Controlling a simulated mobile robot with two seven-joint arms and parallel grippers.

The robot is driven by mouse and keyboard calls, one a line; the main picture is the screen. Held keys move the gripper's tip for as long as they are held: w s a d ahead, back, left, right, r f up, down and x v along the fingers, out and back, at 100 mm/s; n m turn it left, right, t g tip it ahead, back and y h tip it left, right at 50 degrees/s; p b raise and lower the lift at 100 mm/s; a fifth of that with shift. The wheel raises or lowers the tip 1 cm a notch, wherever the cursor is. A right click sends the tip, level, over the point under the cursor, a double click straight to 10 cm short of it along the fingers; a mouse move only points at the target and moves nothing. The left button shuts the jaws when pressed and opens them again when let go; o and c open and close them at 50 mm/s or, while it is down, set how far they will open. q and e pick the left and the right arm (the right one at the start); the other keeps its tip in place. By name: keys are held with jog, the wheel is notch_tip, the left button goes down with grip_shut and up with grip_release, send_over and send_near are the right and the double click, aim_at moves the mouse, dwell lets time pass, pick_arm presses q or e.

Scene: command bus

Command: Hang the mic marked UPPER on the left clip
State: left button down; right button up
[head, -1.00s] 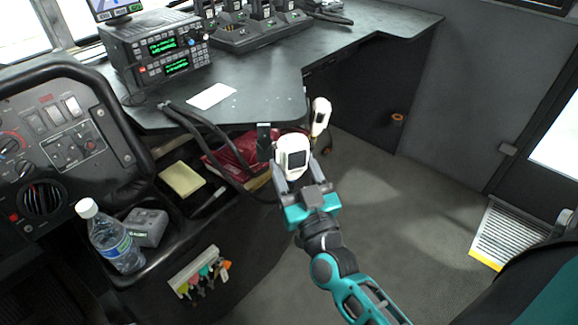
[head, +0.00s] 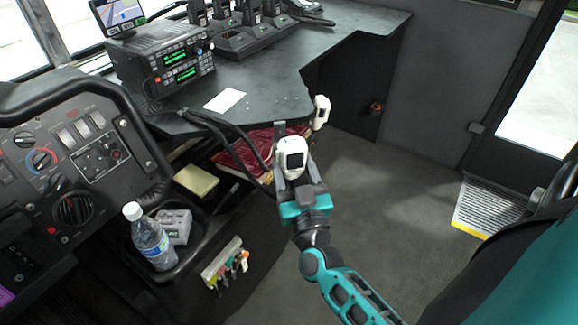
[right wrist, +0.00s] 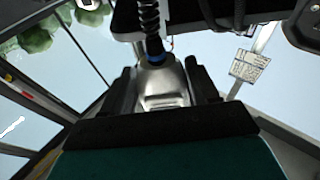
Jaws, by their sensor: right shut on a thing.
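My right gripper (head: 291,172) is shut on a white mic (head: 291,153) with a dark square face, held upright near the desk's front edge. In the right wrist view the fingers (right wrist: 162,88) sit either side of the pale mic body (right wrist: 165,88), with a blue collar and coiled cord at its end. A dark upright clip (head: 280,128) shows just behind and above the held mic; I cannot tell whether they touch. A second white mic (head: 320,112) hangs at the desk edge to the right; its clip is hidden. No marking is readable on either mic. My left gripper is out of view.
The desk (head: 265,85) carries a radio (head: 165,62), a white card (head: 224,100) and several handsets in chargers. Black cables (head: 225,135) drape past a red item (head: 240,155) below. A bottle (head: 150,238) stands left. The floor to the right is clear.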

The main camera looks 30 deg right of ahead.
jog(key=shift+a, duration=0.15)
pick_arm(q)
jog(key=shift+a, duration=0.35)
